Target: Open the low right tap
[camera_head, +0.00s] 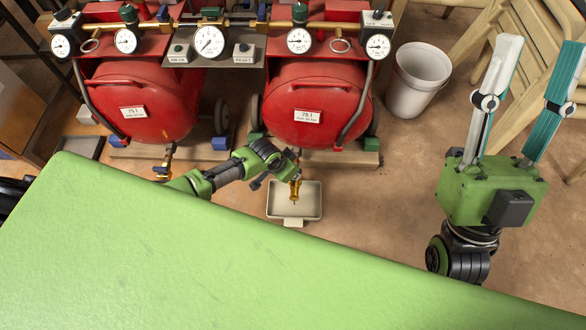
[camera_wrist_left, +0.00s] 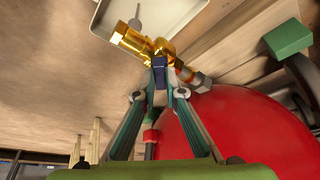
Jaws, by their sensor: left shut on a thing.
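The low right tap (camera_head: 295,188) is brass and hangs below the right red tank (camera_head: 318,95). In the left wrist view the tap's brass body (camera_wrist_left: 135,42) lies across the top, with a small dark blue handle (camera_wrist_left: 160,66) in front of it. My left gripper (camera_wrist_left: 160,82) has its two fingers closed together on this handle. In the head view the left gripper is just left of the tap, and its fingertips are largely hidden. My right gripper (camera_head: 528,85) is raised at the right, fingers spread, empty and far from the tap.
A pale tray (camera_head: 314,212) sits on the floor below the tap. The left red tank (camera_head: 138,95) has its own low tap (camera_head: 164,168). Gauges line the top of the unit. A white bucket (camera_head: 420,80) and wooden chairs (camera_head: 460,28) stand right of the tanks. Floor between tray and right arm is clear.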

